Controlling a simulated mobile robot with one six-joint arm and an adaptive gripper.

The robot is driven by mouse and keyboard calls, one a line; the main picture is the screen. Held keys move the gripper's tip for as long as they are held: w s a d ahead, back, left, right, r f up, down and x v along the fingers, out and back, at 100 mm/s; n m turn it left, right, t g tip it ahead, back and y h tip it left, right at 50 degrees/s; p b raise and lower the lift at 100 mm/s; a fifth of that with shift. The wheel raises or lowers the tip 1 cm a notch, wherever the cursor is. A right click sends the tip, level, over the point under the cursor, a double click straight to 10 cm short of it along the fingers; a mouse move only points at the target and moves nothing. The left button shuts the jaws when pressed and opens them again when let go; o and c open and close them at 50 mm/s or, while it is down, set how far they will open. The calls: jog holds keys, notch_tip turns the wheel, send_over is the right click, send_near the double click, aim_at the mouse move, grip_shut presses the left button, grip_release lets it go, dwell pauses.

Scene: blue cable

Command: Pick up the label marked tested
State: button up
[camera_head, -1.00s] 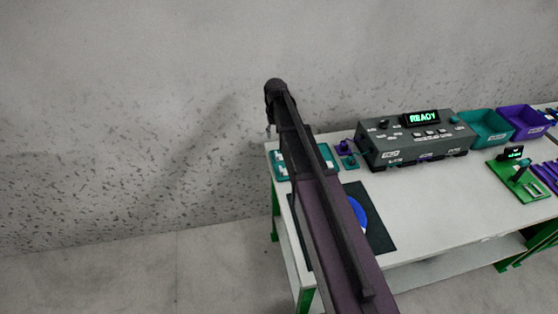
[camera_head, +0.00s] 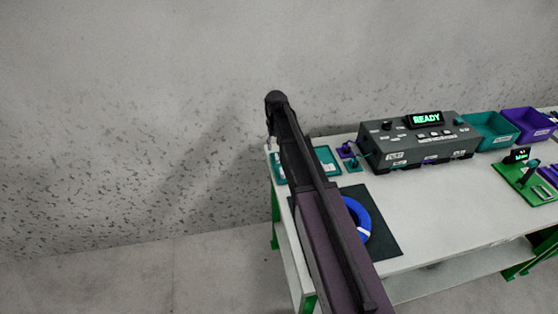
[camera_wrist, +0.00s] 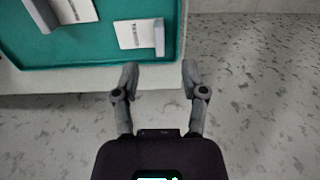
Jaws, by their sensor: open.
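Two white labels with grey tabs lie in a teal tray, one label (camera_wrist: 134,35) near the tray's front edge and another label (camera_wrist: 72,10) further left, cut off by the frame's top. Their print is too small to read, so I cannot tell which is marked tested. The teal tray (camera_wrist: 85,54) also shows in the head view (camera_head: 327,154), at the table's left end, partly hidden by my arm. My gripper (camera_wrist: 160,76) is open and empty in the wrist view, its fingertips just short of the tray's edge. In the head view my arm hides the fingers.
A blue cable coil (camera_head: 363,222) lies on a dark mat (camera_head: 388,240), partly behind my arm. A grey box (camera_head: 417,146) with a READY display stands at the back. Teal (camera_head: 489,128) and purple (camera_head: 528,124) bins and a green fixture (camera_head: 528,184) are further right. The table's front middle is clear.

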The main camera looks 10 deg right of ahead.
aim_at(276, 155)
jog(key=shift+f, duration=0.15)
jog(key=shift+f+b, duration=2.45)
jog(key=shift+b, duration=0.15)
grip_shut()
